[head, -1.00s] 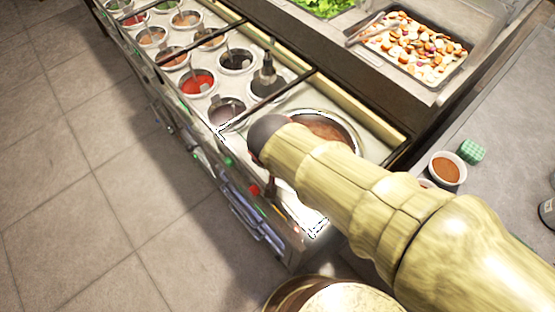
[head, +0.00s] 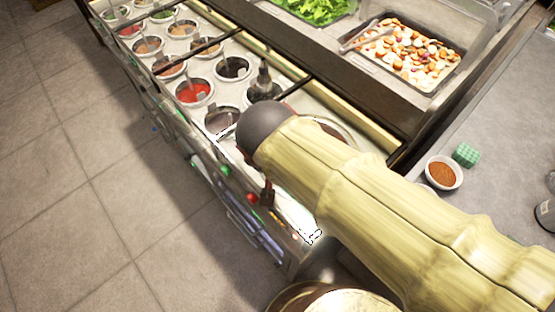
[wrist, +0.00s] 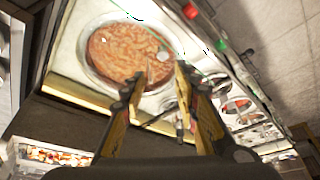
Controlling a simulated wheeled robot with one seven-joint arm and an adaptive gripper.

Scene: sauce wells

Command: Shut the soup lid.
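The soup well (wrist: 92,62) is a round metal pot of orange-brown soup, uncovered in the wrist view. In the head view only its far rim (head: 338,127) shows past my arm. I cannot clearly make out the lid; a bright, glary surface (head: 296,212) with broken dark outlines lies along the counter's front side, and I cannot tell if it is the lid. My gripper (wrist: 162,80) is open, its two fingers apart with nothing seen between them, over the soup's edge in the wrist view. In the head view my arm hides most of it.
A tray of chopped food (head: 412,55) is behind. A small bowl (head: 444,173) and a green item (head: 466,155) are at right. The floor at left is clear.

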